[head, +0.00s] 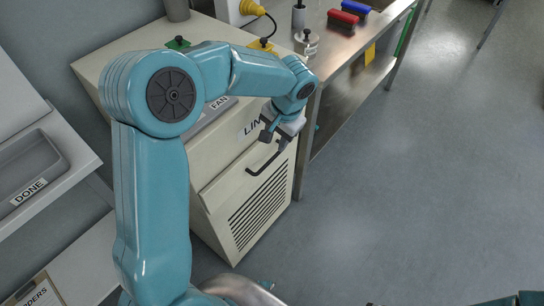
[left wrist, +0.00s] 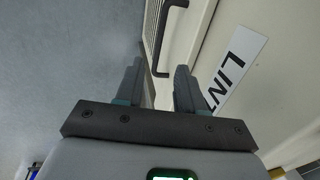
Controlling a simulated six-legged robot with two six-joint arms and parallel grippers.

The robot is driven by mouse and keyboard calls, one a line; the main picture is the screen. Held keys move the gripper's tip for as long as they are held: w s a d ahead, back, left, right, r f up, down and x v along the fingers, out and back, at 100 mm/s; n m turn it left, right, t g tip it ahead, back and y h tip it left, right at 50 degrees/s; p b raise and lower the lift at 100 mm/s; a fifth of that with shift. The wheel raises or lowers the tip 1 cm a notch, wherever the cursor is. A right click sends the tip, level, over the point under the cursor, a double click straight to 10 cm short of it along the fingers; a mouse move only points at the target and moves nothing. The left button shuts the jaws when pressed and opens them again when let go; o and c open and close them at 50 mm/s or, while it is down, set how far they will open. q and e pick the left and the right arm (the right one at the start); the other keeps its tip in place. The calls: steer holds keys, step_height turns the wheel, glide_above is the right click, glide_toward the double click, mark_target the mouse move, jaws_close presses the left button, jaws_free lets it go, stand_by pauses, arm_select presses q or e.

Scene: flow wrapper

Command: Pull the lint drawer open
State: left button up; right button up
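The lint drawer (head: 222,187) is the cream front with a slotted vent on the cabinet in the head view; it looks closed. Its dark bar handle (head: 262,168) runs along the upper part, below the LINT label (head: 252,129), partly hidden by my gripper. My left gripper (head: 274,138) is open at the handle's upper end. In the left wrist view, the handle (left wrist: 162,40) lies ahead, in line with the gap between the open fingers (left wrist: 158,75). I cannot tell whether they touch it. The label (left wrist: 234,65) is right of the fingers. My right gripper is not in view.
A FAN label (head: 219,103) is on the cabinet. A grey tray marked DONE (head: 28,165) is at the left. The floor (head: 420,180) at the right is clear.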

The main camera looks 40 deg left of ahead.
mark_target(269, 161)
arm_select(q)
steer(key=f, duration=0.3)
steer(key=a+f, duration=0.1)
steer(key=f, duration=0.3)
steer(key=a+f, duration=0.1)
steer(key=f, duration=0.2)
steer(key=shift+f, duration=0.15)
jaws_close()
